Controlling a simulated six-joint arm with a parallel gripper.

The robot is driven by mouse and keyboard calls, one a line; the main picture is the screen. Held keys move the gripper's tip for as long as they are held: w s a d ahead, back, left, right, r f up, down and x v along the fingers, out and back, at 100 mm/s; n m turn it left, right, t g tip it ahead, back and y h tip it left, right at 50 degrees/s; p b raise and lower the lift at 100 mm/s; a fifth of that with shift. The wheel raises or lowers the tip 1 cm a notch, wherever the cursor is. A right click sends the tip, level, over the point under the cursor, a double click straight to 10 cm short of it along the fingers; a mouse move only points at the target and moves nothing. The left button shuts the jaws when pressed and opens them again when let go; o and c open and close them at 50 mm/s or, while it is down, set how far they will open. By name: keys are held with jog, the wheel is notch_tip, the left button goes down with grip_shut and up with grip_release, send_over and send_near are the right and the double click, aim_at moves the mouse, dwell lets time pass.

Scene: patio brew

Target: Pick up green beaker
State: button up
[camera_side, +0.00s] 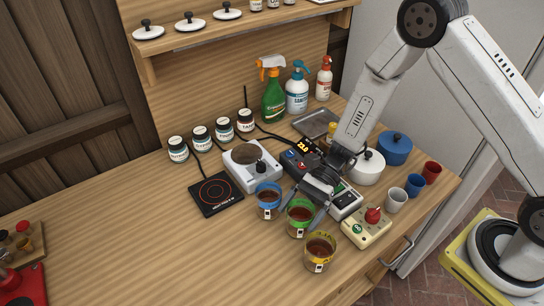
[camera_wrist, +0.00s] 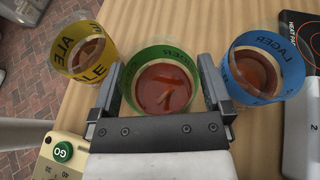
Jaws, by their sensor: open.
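The green beaker (camera_side: 299,219) stands on the wooden counter between the blue beaker (camera_side: 268,203) and the yellow beaker (camera_side: 319,252). It has a green band and holds reddish-brown liquid. In the wrist view the green beaker (camera_wrist: 161,84) sits between my two open fingers, one on each side. My gripper (camera_side: 309,203) reaches down at the green beaker from behind in the side view. In the wrist view my gripper (camera_wrist: 161,85) looks empty, and I cannot tell whether the fingers touch the glass. The left finger is close to the yellow beaker (camera_wrist: 85,50), the right finger to the blue beaker (camera_wrist: 263,66).
A cream box with a red knob (camera_side: 368,227) stands right of the beakers. A black heat pad (camera_side: 216,194) and a white stirrer unit (camera_side: 251,166) stand to the left. Cups and pots stand at the right.

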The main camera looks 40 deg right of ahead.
jog(key=c, duration=1.2)
jog(key=shift+r, duration=0.4)
jog(key=shift+r, duration=4.5)
jog(key=shift+r, duration=0.15)
